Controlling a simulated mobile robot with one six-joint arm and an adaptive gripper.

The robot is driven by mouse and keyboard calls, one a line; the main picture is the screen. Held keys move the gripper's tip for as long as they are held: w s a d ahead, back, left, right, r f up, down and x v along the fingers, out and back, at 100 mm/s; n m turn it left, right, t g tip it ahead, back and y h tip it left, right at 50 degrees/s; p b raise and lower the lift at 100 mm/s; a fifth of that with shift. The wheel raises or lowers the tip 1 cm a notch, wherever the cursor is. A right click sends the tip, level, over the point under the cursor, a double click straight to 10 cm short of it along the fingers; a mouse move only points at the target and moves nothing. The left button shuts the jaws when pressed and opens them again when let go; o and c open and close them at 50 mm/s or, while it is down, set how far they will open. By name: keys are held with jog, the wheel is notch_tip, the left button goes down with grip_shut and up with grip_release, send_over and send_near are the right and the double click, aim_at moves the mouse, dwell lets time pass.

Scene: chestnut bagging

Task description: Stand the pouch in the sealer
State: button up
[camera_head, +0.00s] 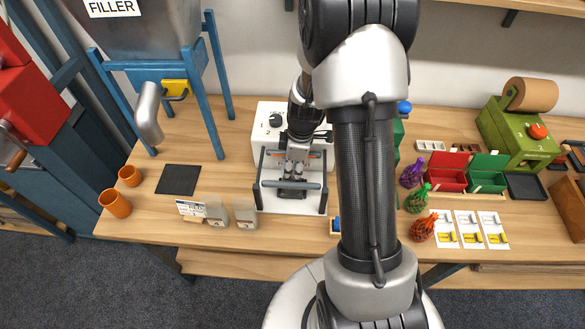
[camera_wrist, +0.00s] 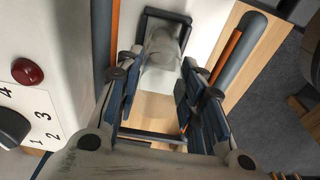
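The sealer (camera_head: 268,130) is a white box with a dark dial and a black-framed front stand. In the head view my gripper (camera_head: 296,168) points down over this stand, in front of the box. In the wrist view a pale translucent pouch (camera_wrist: 163,72) stands inside the black frame (camera_wrist: 186,18). My gripper and the frame hide this pouch in the head view. The pouch's base contact is not clear.
Two more pouches (camera_head: 245,214) stand left of the sealer beside a small sign (camera_head: 191,208). A dark mat (camera_head: 178,180) and orange cups (camera_head: 116,204) lie farther left. Netted bags (camera_head: 422,228), bins (camera_head: 447,181) and a green machine (camera_head: 508,132) are right. Sealer bars run close beside my fingers.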

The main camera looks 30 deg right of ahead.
jog(key=shift+o, duration=0.6)
jog(key=shift+r, duration=0.1)
jog(key=shift+r+p, duration=0.3)
jog(key=shift+p, duration=0.05)
notch_tip(320, 180, up, 11)
jog(key=d+p, duration=0.1)
jog(key=p, duration=0.2)
jog(key=s+a+r+m+t, duration=0.2)
jog(key=s+a+r+m, duration=0.35)
jog(key=r, duration=0.75)
jog(key=s+a+r+m+t, duration=0.1)
jog(key=s+a+r+m, duration=0.1)
jog(key=s, duration=0.5)
jog(key=s+a+r+m+h, duration=0.1)
jog(key=s+a+r+m, duration=0.2)
jog(key=s+a, duration=0.3)
jog(key=shift+s+r+m+t, duration=0.35)
jog(key=shift+s+r+t, duration=0.05)
jog(key=shift+s, duration=0.2)
